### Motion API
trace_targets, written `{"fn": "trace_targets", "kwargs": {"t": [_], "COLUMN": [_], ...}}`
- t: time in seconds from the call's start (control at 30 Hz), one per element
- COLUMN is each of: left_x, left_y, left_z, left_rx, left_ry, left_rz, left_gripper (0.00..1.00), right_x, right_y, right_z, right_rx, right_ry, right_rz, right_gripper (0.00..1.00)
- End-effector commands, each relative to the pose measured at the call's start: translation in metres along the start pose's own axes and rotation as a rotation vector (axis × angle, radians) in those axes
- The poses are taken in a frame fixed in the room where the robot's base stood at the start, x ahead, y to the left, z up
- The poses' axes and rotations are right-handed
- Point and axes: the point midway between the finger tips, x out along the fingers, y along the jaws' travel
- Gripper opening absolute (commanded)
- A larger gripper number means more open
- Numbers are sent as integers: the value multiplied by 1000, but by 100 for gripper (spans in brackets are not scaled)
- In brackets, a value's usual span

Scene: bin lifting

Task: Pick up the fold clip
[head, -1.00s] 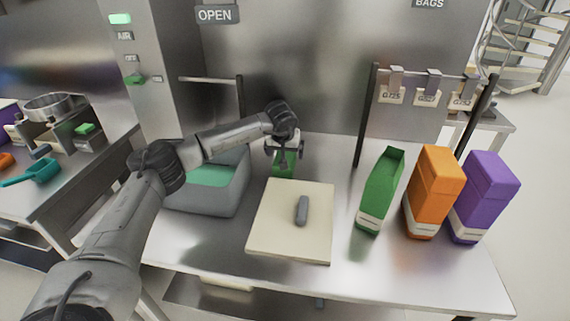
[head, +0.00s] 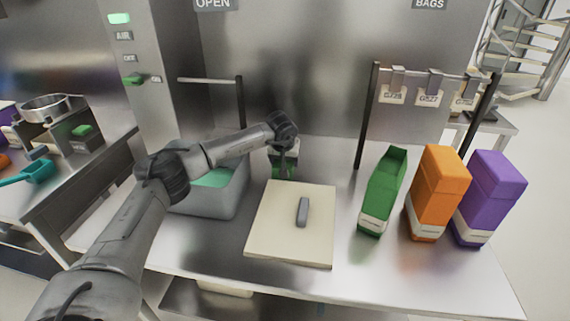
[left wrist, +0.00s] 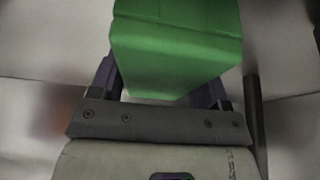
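A small green block-like piece (head: 284,172) stands on the steel table behind the cream board. A grey elongated piece (head: 302,212) lies on the board. I cannot tell for sure which of them is the fold clip. My left gripper (head: 283,165) points down at the green piece. In the left wrist view the green piece (left wrist: 178,50) fills the space in front of my left gripper (left wrist: 160,92), whose dark fingers show apart at its two sides. Whether they touch it is hidden. My right gripper is not in view.
A cream board (head: 268,240) lies mid-table. A grey bin (head: 222,203) with green inside stands left, under my left arm. Green (head: 383,190), orange (head: 437,195) and purple (head: 490,200) packages stand right. A rack (head: 359,120) with hanging tags is behind them.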

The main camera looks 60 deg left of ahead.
Motion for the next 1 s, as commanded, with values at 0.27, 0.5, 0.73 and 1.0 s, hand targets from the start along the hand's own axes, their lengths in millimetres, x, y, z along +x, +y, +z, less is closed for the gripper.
{"fn": "trace_targets", "kwargs": {"t": [0.27, 0.5, 0.73, 1.0], "left_x": [0, -5, -42, -80], "left_y": [0, 0, 0, 49], "left_z": [0, -2, -18, -8], "left_rx": [0, -1, 0, 5], "left_ry": [0, 1, 2, 2], "left_rz": [0, 0, 1, 3], "left_gripper": [46, 46, 46, 46], "right_x": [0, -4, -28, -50], "right_y": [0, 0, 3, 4], "right_z": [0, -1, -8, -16], "right_rx": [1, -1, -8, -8], "right_ry": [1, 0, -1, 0], "right_rz": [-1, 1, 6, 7], "right_gripper": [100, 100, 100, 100]}}
